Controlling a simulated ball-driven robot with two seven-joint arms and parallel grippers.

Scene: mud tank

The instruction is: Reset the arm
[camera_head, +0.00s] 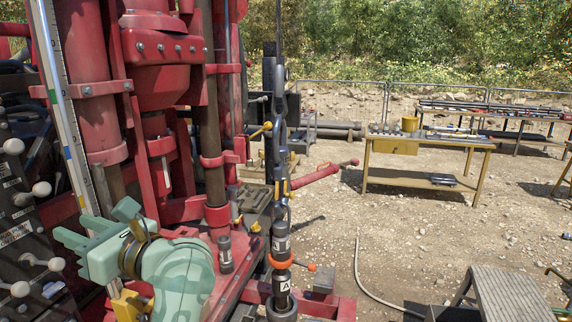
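My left arm, pale green, comes in low at the left of the head view. My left gripper (78,231) is at its end, with blunt pale green prongs pointing left, in front of the red rig (97,60). I cannot make out whether its fingers are apart or together, and I see nothing clearly held in it. My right arm and gripper are not in view.
A dark upright tool string (278,150) with an orange ring stands right of my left arm. Levers with pale knobs (41,189) are close on the left. A yellow workbench (425,141) stands on open gravel behind. A grey step (510,295) is at lower right.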

